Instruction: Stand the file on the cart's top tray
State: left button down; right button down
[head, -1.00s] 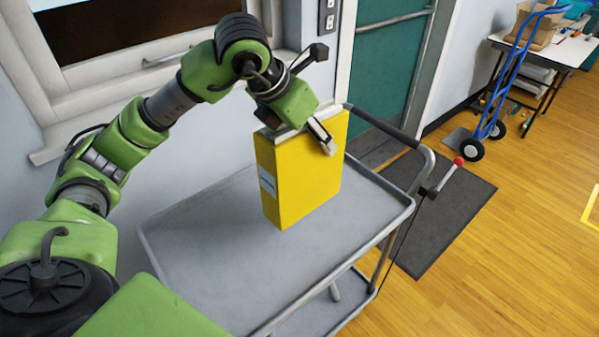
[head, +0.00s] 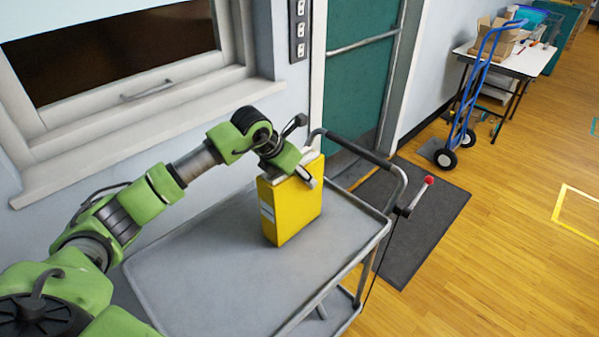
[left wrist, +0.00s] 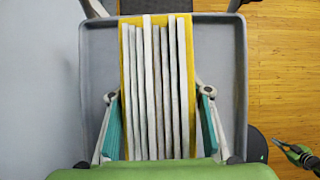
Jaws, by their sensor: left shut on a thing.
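The yellow file (head: 292,212) is upright over the far right part of the cart's grey top tray (head: 215,290). Its lower edge looks at or very near the tray surface; I cannot tell whether it touches. My left gripper (head: 306,172) is shut on the file's upper part. In the left wrist view, the file's white page edges (left wrist: 157,85) lie between my two teal-padded fingers (left wrist: 160,125). What seems to be my right gripper (left wrist: 285,147) shows small at the right edge of that view, away from the file; its opening is unclear.
The tray is bare to the left and front of the file. The cart's handle (head: 365,155) and a red-knobbed lever (head: 420,190) stand at its right end. A wall with a window is behind. A dark mat (head: 425,235), blue hand truck (head: 485,85) and cluttered table (head: 510,58) are to the right.

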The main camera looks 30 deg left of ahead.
pick_arm(q)
jog(key=shift+f, duration=0.15)
jog(key=c, duration=1.1)
grip_release()
jog(key=shift+f, duration=0.1)
jog(key=b+v, duration=0.3)
jog(key=v, duration=0.9)
